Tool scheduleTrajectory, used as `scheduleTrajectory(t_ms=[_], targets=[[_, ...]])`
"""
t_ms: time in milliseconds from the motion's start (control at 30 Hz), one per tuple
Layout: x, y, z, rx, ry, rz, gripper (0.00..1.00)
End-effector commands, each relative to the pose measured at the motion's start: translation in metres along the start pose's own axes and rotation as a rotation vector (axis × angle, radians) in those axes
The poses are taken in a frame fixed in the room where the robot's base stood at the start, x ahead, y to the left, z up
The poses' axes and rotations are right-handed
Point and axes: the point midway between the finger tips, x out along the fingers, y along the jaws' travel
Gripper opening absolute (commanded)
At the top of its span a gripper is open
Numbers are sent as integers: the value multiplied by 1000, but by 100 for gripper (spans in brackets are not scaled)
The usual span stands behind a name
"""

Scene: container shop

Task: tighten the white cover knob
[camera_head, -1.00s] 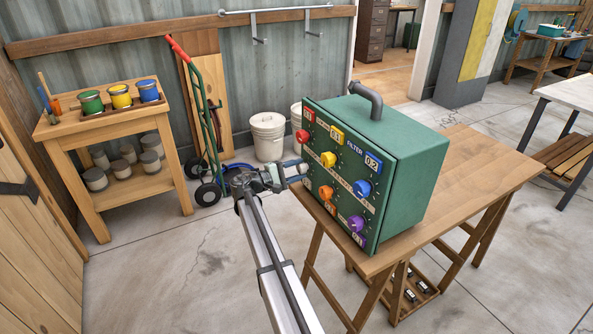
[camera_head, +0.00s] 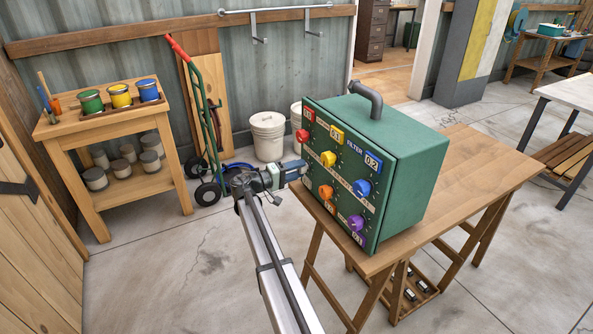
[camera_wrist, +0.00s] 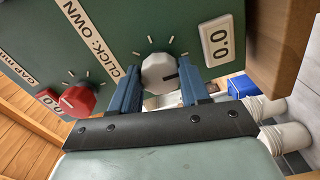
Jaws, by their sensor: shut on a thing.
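The white cover knob (camera_wrist: 158,74) sits on the front face of the green box (camera_head: 405,175), with tick marks around it and a dark line on its face. My gripper (camera_wrist: 156,90) has its two blue fingers on either side of this knob and is shut on it. A white plate reading 0.0 (camera_wrist: 217,40) is beside the knob. In the head view my gripper (camera_head: 300,168) reaches the box's left front edge and hides the white knob. The red knob (camera_wrist: 78,100) is to the left in the wrist view.
The box stands on a wooden trestle table (camera_head: 480,175). Its face also carries a yellow knob (camera_head: 328,159), a blue knob (camera_head: 362,188), an orange knob (camera_head: 326,192) and a purple knob (camera_head: 356,223). A white bucket (camera_head: 268,137) stands on the floor behind my gripper.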

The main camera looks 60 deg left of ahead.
Motion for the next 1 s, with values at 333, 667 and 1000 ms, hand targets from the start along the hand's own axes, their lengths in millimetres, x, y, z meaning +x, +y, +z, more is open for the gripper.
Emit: scheduleTrajectory(t_ms=[333,667,1000], targets=[[0,0,0,16,0,-1,16],[0,0,0,15,0,-1,64],[-1,0,0,14,0,0,72]])
